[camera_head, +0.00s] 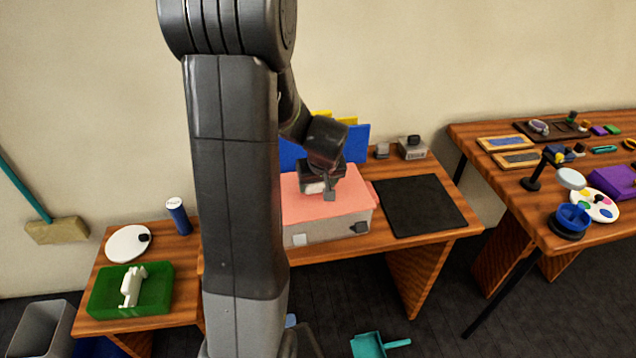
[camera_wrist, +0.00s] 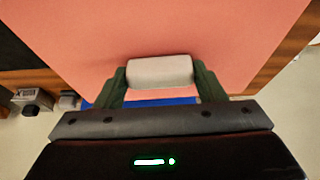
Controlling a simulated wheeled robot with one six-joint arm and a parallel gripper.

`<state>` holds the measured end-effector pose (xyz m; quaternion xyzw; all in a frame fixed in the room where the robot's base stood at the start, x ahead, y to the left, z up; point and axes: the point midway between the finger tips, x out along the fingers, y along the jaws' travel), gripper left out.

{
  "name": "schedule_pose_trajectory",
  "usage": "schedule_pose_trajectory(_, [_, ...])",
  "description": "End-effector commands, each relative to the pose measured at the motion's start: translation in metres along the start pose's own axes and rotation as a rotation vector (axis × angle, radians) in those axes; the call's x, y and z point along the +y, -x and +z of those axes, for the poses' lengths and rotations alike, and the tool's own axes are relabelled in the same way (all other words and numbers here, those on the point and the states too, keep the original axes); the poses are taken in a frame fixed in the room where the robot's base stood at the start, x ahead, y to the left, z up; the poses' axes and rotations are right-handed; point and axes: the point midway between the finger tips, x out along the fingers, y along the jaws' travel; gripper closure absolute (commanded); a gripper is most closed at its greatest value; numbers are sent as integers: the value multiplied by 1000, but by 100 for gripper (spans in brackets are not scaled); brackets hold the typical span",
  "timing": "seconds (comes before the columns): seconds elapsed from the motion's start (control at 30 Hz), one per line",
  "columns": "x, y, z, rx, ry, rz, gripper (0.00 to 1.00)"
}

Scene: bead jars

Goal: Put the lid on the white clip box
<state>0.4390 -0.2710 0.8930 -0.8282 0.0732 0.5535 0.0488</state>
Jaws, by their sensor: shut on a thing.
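Part of the box and lid is hidden behind my arm. My gripper (camera_head: 325,187) is above the lid, shut on its pale handle. In the wrist view the pale handle (camera_wrist: 160,72) sits between the two fingers of my gripper (camera_wrist: 160,76), with the pink lid (camera_wrist: 110,30) filling much of the picture.
A black mat (camera_head: 422,206) lies bare to the right of the box. Blue panels (camera_head: 352,146) stand behind it. A small grey block (camera_head: 382,151) and a grey box (camera_head: 412,149) sit at the back. A green tray (camera_head: 160,296) is at left; a cluttered table (camera_head: 490,185) is at right.

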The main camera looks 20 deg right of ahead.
Motion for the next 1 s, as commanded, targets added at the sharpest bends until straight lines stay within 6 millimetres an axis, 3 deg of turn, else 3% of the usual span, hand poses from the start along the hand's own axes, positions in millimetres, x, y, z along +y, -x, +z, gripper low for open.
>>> schedule_pose_trajectory(0.07, [0,0,0,1,0,0,62])
schedule_pose_trajectory(0.1, [0,0,0,1,0,0,35])
schedule_pose_trajectory(0.23, [0,0,0,1,0,0,11])
schedule_pose_trajectory(0.63, [0,6,0,1,0,0,11])
schedule_pose_trajectory(0.77, [0,22,-1,3,0,1,11])
schedule_pose_trajectory(1.0, [1,68,-1,5,0,3,11])
